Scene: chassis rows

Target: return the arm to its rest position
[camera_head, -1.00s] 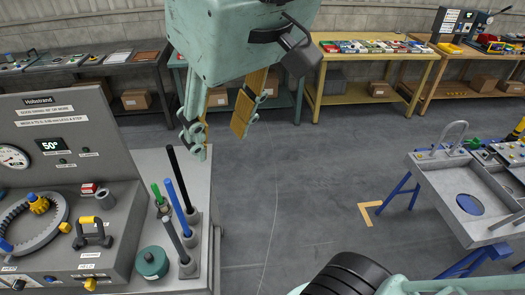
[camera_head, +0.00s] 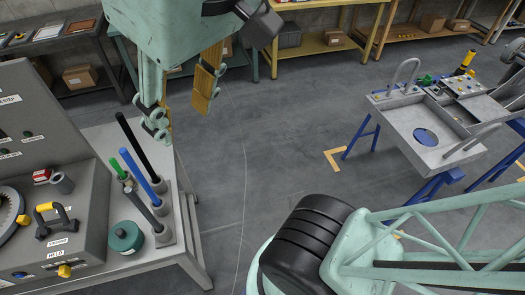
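My gripper (camera_head: 182,98) hangs from the large pale green housing at the top left of the head view. Its two fingers with orange-brown pads point down and stand apart, with nothing between them. It is above the floor, near the back right corner of the grey bench with the upright rods. My lattice arm (camera_head: 430,235) and a black ribbed joint (camera_head: 305,235) fill the lower right.
The grey bench (camera_head: 187,222) at left carries black, blue and green-topped rods (camera_head: 142,158), a green round container (camera_head: 125,237) and a control panel (camera_head: 45,150). A chassis on blue trestles (camera_head: 420,125) stands at right. Workbenches line the back wall. Mid floor is clear.

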